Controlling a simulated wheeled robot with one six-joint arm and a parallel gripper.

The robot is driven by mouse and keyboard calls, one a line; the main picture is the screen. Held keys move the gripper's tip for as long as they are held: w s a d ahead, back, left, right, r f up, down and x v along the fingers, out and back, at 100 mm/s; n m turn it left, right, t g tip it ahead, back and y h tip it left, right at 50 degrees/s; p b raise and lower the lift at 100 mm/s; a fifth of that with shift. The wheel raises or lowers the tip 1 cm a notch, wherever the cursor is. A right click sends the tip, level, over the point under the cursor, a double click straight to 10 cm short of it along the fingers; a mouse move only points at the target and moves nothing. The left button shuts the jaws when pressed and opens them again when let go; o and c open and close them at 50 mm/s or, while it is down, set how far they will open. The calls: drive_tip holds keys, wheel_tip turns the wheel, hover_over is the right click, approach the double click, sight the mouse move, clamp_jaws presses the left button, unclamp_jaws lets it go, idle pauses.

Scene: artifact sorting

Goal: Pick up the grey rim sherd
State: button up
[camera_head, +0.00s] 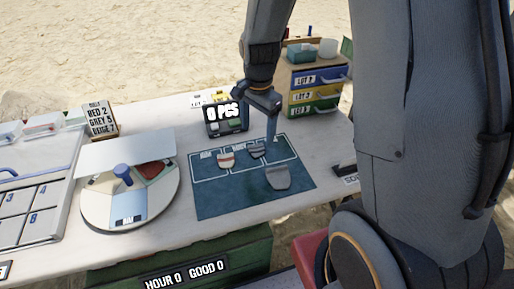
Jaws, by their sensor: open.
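A blue-green mat (215,203) with white outlined boxes lies on the table and bears three sherds. A small grey sherd (257,150) lies near the mat's back edge. A larger grey sherd (278,178) lies nearer the front right. A pale sherd with a reddish band (226,160) lies at the left. I cannot tell from the shapes which grey one is the rim sherd. My gripper (263,124) is open and empty, pointing down over the back of the mat near the small grey sherd. A finger shows just right of that sherd; the gap is hard to judge.
A drawer cabinet (315,85) stands at the back right. A round turntable (101,212) with coloured sectors and a compartment tray (28,200) are at the left. The mat's front left is clear.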

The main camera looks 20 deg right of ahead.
sight(253, 151)
drive_tip(key=shift+w+a+f+m+p, duration=0.15)
drive_tip(key=shift+w+f+m+p, duration=0.25)
drive_tip(key=shift+f, duration=1.1)
drive_tip(key=shift+w+a+f+m+p, duration=0.1)
drive_tip(key=shift+w+f+m+p, duration=0.3)
drive_tip(key=shift+f, duration=1.15)
drive_tip(key=shift+w+a+f+m+p, duration=0.15)
drive_tip(key=shift+w+f+m+p, duration=0.25)
drive_tip(key=shift+f, duration=1.1)
drive_tip(key=shift+c, duration=0.4)
drive_tip(key=c, duration=1.1)
